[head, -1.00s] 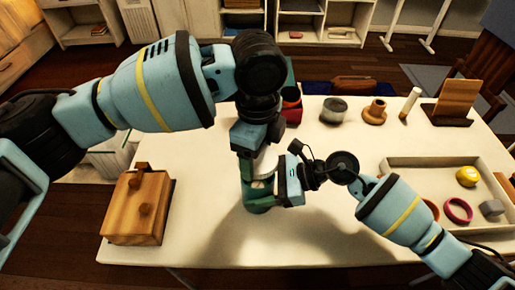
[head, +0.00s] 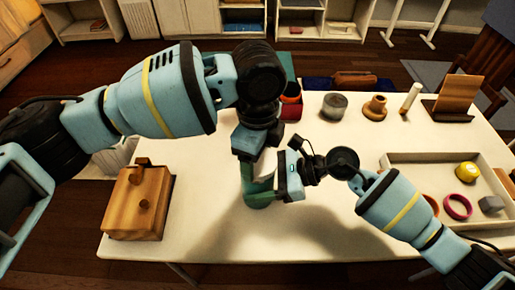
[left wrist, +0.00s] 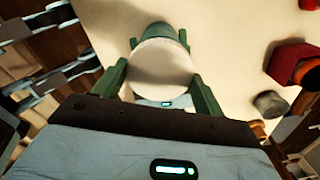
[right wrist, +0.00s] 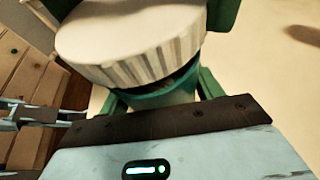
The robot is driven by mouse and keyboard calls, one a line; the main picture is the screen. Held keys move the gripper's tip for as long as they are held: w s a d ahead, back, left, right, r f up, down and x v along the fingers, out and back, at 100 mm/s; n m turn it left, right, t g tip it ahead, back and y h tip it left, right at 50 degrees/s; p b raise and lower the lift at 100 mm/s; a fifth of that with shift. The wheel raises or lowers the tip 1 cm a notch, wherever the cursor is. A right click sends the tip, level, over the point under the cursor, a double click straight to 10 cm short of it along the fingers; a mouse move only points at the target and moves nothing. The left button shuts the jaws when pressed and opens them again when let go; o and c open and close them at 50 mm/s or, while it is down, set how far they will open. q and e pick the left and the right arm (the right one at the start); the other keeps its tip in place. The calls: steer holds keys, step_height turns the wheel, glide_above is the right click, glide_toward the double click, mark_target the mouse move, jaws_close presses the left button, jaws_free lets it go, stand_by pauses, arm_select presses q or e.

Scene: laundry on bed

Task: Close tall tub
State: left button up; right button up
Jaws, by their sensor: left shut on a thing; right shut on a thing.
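The tall tub (head: 257,201) is a green-teal cylinder standing upright near the middle of the table. Its white ribbed lid (right wrist: 130,45) is at the tub's mouth in the right wrist view. A dark gap shows under the lid's right side, so it looks slightly tilted and not flush. My left gripper (left wrist: 158,72) is shut on the lid from above; the lid's flat top (left wrist: 163,65) shows between its green fingers. My right gripper (right wrist: 160,92) is shut around the tub (right wrist: 158,98) below the lid. In the head view the left hand hides most of the lid.
A shallow tray (head: 405,160) with small items is at the right. A red container (head: 291,106), a grey tin (head: 335,105) and a brown spool-like piece (head: 375,108) stand along the back. The front table is clear.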

arm_select(q)
steer(key=shift+f, duration=0.65)
stand_by(0.6)
arm_select(e)
steer(key=c, duration=0.5)
arm_select(q)
steer(key=m, duration=1)
steer(key=o, duration=0.9)
arm_select(e)
steer(key=shift+s, duration=0.1)
arm_select(q)
steer(key=shift+d, duration=0.15)
arm_select(e)
steer(key=shift+a, duration=0.15)
